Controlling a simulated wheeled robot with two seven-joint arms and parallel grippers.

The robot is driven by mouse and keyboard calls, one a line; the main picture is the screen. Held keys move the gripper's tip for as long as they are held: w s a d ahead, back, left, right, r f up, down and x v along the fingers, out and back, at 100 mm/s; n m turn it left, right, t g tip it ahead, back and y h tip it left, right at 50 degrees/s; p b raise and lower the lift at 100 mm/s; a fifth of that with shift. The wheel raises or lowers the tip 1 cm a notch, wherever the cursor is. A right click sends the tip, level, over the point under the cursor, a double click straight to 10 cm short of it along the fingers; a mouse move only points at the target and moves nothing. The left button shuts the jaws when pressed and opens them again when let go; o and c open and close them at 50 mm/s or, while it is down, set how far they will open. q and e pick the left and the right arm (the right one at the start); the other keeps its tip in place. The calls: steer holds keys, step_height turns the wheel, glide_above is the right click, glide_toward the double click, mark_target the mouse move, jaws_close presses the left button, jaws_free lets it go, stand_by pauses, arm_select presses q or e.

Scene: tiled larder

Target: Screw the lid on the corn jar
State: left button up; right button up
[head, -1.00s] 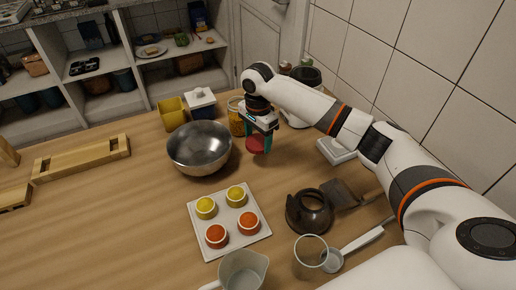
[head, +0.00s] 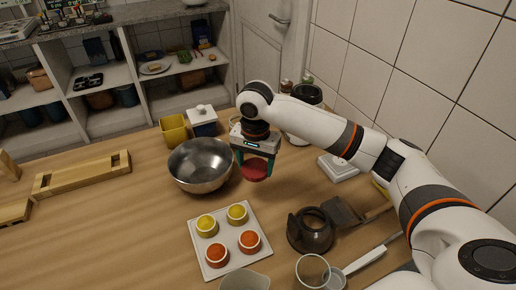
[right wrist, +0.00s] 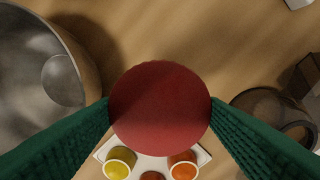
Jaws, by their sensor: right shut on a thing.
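My right gripper (head: 256,164) is shut on a round red lid (head: 255,173), above the wooden counter to the right of the metal bowl. In the right wrist view the lid (right wrist: 160,107) sits flat-face on between the two green fingers. I cannot make out the corn jar in either current view; in the head view my right gripper covers the spot where it stood. My left gripper is not in view.
The metal bowl (head: 184,180) stands just left of my right gripper. A white tray (head: 224,232) with yellow and orange cups lies in front. A dark glass pot (head: 312,236) stands front right. A yellow container (head: 174,130) and a white-lidded box (head: 203,122) stand behind.

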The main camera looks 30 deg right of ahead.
steer(key=s+a+n, duration=0.2)
steer(key=s+n, duration=0.2)
steer(key=s, duration=0.3)
steer(key=s+a+n, duration=0.2)
steer(key=s+n, duration=0.3)
steer(key=s, duration=0.2)
steer(key=shift+a+r+n, duration=0.15)
steer(key=shift+a+n, duration=0.15)
steer(key=shift+a, duration=0.05)
